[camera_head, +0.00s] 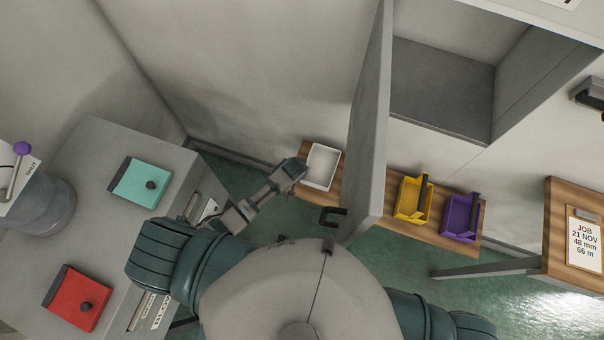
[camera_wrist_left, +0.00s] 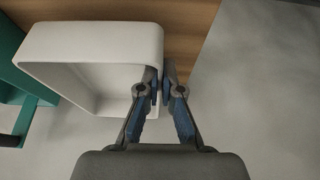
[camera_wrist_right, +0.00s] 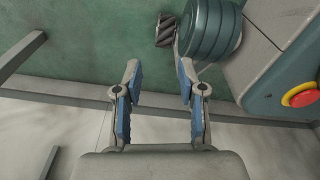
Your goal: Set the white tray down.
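The white tray (camera_head: 322,166) is a shallow open box at the left end of the low wooden bench (camera_head: 335,190). My left gripper (camera_head: 298,168) is at its left side. In the left wrist view, the tray (camera_wrist_left: 95,42) fills the upper left, and the fingers of my left gripper (camera_wrist_left: 163,85) are close together with the tray's side wall between them. The wooden top (camera_wrist_left: 190,25) shows behind the tray; I cannot tell whether the tray touches it. My right gripper (camera_wrist_right: 160,85) is empty, its fingers spread wide; it is not visible in the head view.
A grey upright panel (camera_head: 370,120) stands just right of the tray. A yellow bin (camera_head: 411,201) and a purple bin (camera_head: 459,217) sit further right on the bench. A teal object (camera_wrist_left: 12,75) lies close beside the tray. A grey cabinet (camera_head: 100,215) stands left.

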